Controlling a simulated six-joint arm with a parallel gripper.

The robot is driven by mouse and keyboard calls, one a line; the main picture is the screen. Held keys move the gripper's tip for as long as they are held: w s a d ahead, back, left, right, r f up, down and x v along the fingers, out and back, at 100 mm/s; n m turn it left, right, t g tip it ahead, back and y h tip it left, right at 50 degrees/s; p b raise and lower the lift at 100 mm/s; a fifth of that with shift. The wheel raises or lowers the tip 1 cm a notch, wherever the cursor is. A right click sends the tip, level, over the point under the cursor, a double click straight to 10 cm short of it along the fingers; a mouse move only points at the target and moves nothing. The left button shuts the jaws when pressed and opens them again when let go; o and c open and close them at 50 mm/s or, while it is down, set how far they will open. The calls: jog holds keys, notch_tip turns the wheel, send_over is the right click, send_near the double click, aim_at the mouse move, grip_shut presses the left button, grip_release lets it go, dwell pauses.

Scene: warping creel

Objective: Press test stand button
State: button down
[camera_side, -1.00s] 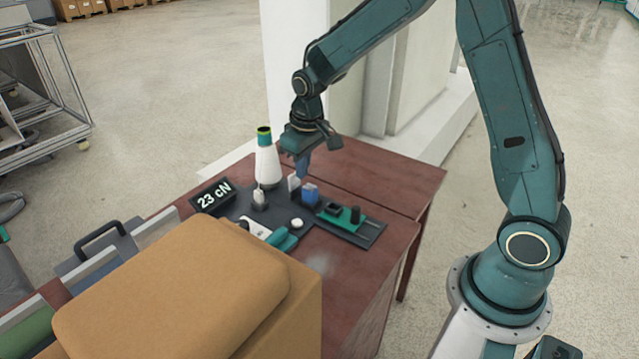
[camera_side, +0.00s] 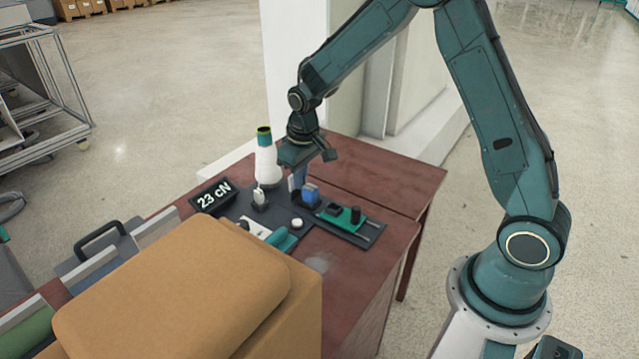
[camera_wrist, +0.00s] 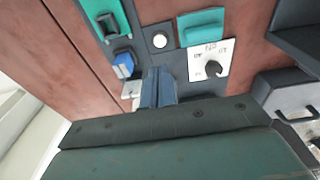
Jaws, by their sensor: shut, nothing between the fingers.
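The test stand (camera_side: 229,212) is a dark base plate on the reddish table. Its white round button (camera_side: 297,223) sits near the plate's front edge; it also shows in the wrist view (camera_wrist: 160,41). My gripper (camera_side: 297,183) points down over the back of the stand, behind the button and beside the blue block (camera_side: 310,194). In the wrist view my shut, empty fingers (camera_wrist: 159,75) reach toward the plate below the button in the picture, apart from it. The display (camera_side: 213,196) reads 23 cN. Contact of the fingertips with the stand cannot be told.
A white cone (camera_side: 266,160) with a green top stands behind the stand. A teal part (camera_side: 281,239) and a white dial panel (camera_wrist: 210,62) lie beside the button. A green block with a black knob (camera_side: 350,216) sits right. A large tan box (camera_side: 170,290) fills the front left.

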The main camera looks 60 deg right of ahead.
aim_at(298, 223)
jog(key=f, duration=0.4)
jog(key=w+f, duration=0.1)
jog(key=f, duration=0.7)
jog(key=shift+w+d+f, duration=0.1)
jog(key=shift+w+f, duration=0.15)
jog(key=shift+f, duration=0.1)
jog(key=shift+f, duration=0.9)
jog(key=shift+s, duration=0.1)
jog(key=shift+r, duration=0.1)
notch_tip(298, 223, up, 15)
jog(key=shift+s, duration=0.45)
dwell(0.7)
